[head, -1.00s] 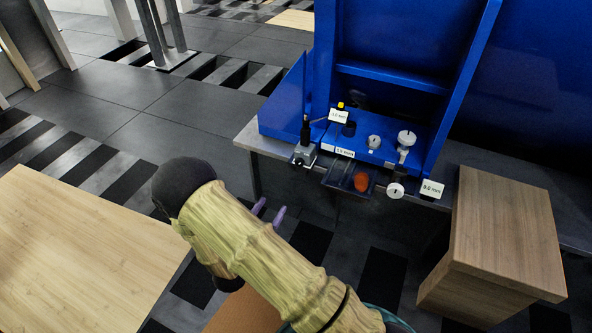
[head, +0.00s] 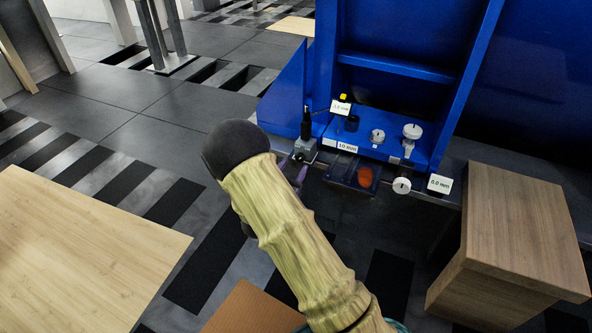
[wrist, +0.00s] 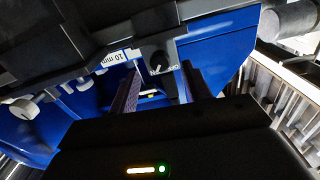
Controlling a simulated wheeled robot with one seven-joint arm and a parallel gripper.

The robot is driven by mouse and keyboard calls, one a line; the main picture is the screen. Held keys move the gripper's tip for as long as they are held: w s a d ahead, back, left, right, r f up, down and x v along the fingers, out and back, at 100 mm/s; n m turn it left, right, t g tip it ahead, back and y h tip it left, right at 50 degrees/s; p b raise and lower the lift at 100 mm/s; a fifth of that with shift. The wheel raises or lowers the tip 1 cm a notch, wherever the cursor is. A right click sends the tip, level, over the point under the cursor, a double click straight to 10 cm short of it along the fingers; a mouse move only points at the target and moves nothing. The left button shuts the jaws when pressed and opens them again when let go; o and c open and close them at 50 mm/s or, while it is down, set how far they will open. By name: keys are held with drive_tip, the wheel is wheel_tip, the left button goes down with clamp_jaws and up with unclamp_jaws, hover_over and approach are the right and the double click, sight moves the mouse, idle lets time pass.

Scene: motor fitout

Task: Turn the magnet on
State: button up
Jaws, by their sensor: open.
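A small grey magnet base (head: 305,148) with a black post stands at the left front of the blue fixture's bench. In the wrist view its face carries a round black knob (wrist: 159,62) with a pale pointer mark and small lettering that I cannot read surely. My gripper (head: 292,168) has its purple fingers apart, just in front of the base. In the wrist view my gripper (wrist: 160,72) is open and empty, with the knob between and beyond the fingertips. I cannot tell whether either finger touches it. My arm hides part of the area below.
The blue fixture (head: 395,75) rises behind. A dark tray with an orange item (head: 365,177) and white dials (head: 401,186) lie right of the base. A 10 mm label (head: 347,147) is close by. A wooden block (head: 520,220) stands at right; a wooden top (head: 80,250) at left.

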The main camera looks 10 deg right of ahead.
sight(300, 157)
drive_tip(key=shift+b+x, duration=0.35)
drive_tip(key=shift+x, duration=0.95)
drive_tip(key=c, duration=1)
